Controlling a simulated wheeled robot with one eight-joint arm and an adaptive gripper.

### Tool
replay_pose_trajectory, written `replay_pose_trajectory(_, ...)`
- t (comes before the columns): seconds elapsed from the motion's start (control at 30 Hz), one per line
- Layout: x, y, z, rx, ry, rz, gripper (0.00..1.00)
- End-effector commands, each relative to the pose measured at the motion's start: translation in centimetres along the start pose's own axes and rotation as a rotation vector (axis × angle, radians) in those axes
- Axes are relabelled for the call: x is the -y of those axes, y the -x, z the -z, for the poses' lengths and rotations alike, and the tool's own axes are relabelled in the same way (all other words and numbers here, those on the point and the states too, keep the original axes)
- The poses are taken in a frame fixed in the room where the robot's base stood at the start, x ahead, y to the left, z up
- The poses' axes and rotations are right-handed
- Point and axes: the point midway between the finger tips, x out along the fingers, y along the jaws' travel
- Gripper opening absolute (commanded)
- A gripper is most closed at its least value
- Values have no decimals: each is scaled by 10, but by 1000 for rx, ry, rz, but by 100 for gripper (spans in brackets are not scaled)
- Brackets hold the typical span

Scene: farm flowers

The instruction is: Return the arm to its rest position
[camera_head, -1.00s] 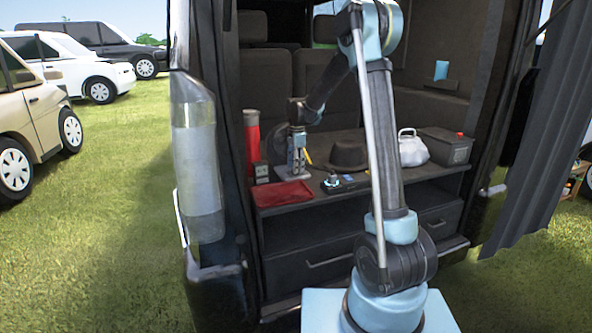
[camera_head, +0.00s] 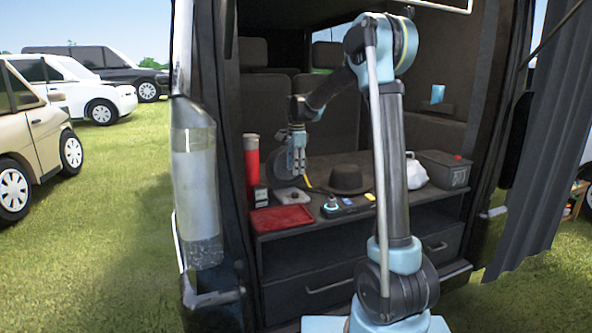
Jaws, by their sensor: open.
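My arm (camera_head: 388,160) rises in front of the open back of a van, and its forearm reaches left over the dark shelf. My gripper (camera_head: 298,172) hangs from its end, fingers pointing down. It is open, and I see nothing held in it. It is above a small pale flat object (camera_head: 291,196) on the shelf, apart from it. A round grey thing (camera_head: 282,162) shows behind the fingers, partly hidden by them.
On the shelf (camera_head: 330,222) are a red tray (camera_head: 282,219), a red cylinder (camera_head: 251,160), a dark hat (camera_head: 346,180), a small device (camera_head: 331,204), a white bag (camera_head: 416,173) partly behind my arm, and a grey box (camera_head: 445,168). The van's door frames flank the opening.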

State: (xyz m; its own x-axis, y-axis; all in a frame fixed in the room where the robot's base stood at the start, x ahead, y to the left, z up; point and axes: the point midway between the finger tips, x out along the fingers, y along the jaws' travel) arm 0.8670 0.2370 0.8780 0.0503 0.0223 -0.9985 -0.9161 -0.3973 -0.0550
Motion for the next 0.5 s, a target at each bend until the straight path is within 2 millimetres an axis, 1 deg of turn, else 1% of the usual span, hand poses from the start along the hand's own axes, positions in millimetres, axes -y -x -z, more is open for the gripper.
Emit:
replay_pose_trajectory(0.13,-4,2,2,0,7,1,47)
replay_pose_trajectory(0.23,-15,7,6,-1,30,4,47)
replay_pose_trajectory(0.37,-41,17,16,-3,85,10,47)
replay_pose_trajectory(0.5,-74,27,26,-7,157,18,47)
